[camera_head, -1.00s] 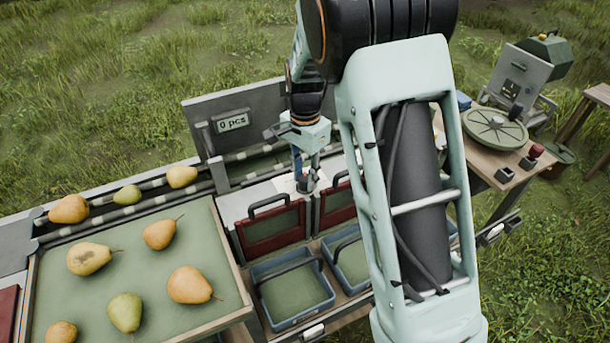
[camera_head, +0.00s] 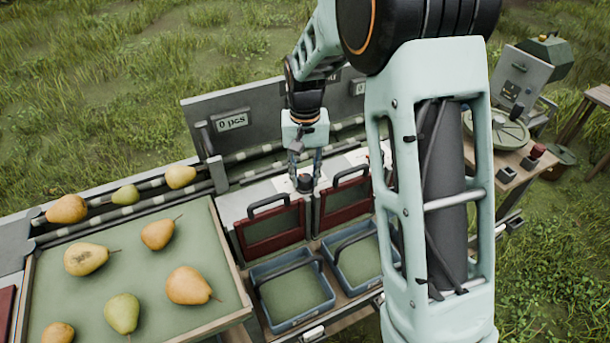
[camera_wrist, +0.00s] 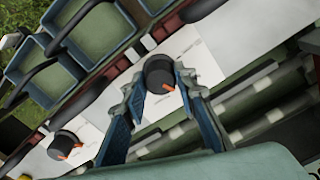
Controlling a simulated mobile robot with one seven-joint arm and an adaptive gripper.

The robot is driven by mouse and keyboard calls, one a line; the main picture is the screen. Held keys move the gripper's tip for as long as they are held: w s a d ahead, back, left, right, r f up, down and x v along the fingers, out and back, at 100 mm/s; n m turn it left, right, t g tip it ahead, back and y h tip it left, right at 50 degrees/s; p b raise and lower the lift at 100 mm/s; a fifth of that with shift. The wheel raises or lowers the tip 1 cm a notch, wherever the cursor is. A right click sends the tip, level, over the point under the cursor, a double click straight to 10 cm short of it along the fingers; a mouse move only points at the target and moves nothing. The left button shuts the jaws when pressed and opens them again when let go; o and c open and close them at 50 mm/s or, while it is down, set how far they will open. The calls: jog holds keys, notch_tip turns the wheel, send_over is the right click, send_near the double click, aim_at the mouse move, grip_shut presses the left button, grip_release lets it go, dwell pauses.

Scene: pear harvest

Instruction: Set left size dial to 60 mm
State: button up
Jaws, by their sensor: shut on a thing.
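The left size dial (camera_wrist: 158,72) is a dark round knob with an orange pointer, on a white scale sheet (camera_wrist: 207,68) whose marks I cannot read. In the wrist view its pointer faces the lower right. My gripper (camera_wrist: 161,82) is shut on this dial, one finger on each side. In the head view my gripper (camera_head: 305,172) reaches down onto the dial (camera_head: 305,184), which is partly hidden by the fingers. A second dial (camera_wrist: 65,145) with an orange pointer shows at lower left in the wrist view; my arm hides it in the head view.
Two red-framed flaps (camera_head: 270,230) (camera_head: 345,203) and blue bins (camera_head: 293,294) (camera_head: 355,254) stand in front of the dial. A grey panel reading "0 pcs" (camera_head: 232,121) rises behind. A tray of pears (camera_head: 150,278) lies left, and a side table with a round scale (camera_head: 495,130) stands right.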

aim_at(305, 177)
jog(key=shift+n, duration=0.6)
jog(key=o, duration=1.2)
jog(key=shift+c, duration=0.2)
notch_tip(305, 177, up, 12)
